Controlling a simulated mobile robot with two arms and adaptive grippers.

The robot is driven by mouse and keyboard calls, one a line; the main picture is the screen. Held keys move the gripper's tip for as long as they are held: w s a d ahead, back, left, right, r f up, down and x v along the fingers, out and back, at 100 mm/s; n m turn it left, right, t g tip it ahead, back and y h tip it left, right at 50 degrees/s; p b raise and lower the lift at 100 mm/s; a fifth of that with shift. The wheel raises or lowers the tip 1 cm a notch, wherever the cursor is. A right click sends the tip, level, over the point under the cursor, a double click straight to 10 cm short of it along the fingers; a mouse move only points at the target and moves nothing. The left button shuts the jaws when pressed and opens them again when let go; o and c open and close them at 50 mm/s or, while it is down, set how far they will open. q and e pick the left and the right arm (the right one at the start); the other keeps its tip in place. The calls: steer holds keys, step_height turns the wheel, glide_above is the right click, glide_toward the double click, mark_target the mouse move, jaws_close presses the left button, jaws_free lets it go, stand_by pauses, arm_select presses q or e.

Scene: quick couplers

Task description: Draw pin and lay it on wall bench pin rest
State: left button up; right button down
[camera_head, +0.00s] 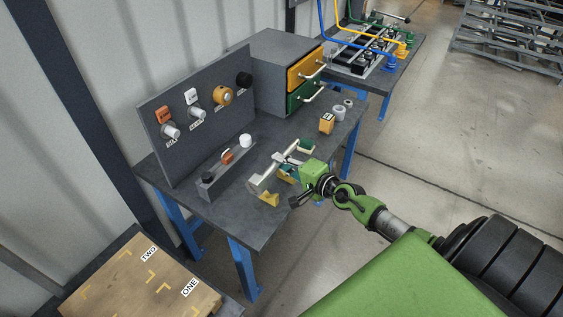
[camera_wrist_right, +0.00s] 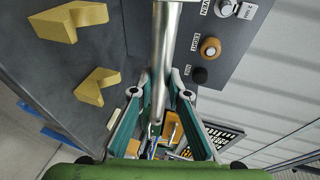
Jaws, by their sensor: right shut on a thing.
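My right gripper (camera_head: 290,165) is over the front part of the grey wall bench (camera_head: 233,222). Its teal fingers, clear in the right wrist view (camera_wrist_right: 160,94), are shut on a silver metal pin (camera_wrist_right: 165,40). In the head view the pin (camera_head: 264,178) runs across the gripper and looks raised above the bench top. The yellow V-shaped pin rest shows as two notched blocks (camera_wrist_right: 68,20) (camera_wrist_right: 97,86) to the left of the pin in the wrist view. In the head view one block (camera_head: 268,199) sits just below the pin's near end. The left gripper is out of view.
An upright grey panel (camera_head: 168,98) with couplers and knobs stands behind. A low grey bar (camera_head: 222,172) with small parts lies before it. A drawer cabinet (camera_head: 272,52) stands at the back, an orange block (camera_head: 327,122) to the right. A wooden board (camera_head: 130,285) is at lower left.

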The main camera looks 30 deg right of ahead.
steer(key=shift+w+f+b, duration=0.1)
steer(key=shift+f+b, duration=3.65)
steer(key=shift+f, duration=0.1)
steer(key=shift+f+b, duration=0.5)
steer(key=shift+f, duration=0.05)
steer(key=c, duration=1.9)
jaws_free()
steer(key=shift+s+a+f, duration=0.1)
steer(key=shift+s+f, duration=0.1)
steer(key=shift+f, duration=0.1)
steer(key=v, duration=0.8)
steer(key=shift+r, duration=0.25)
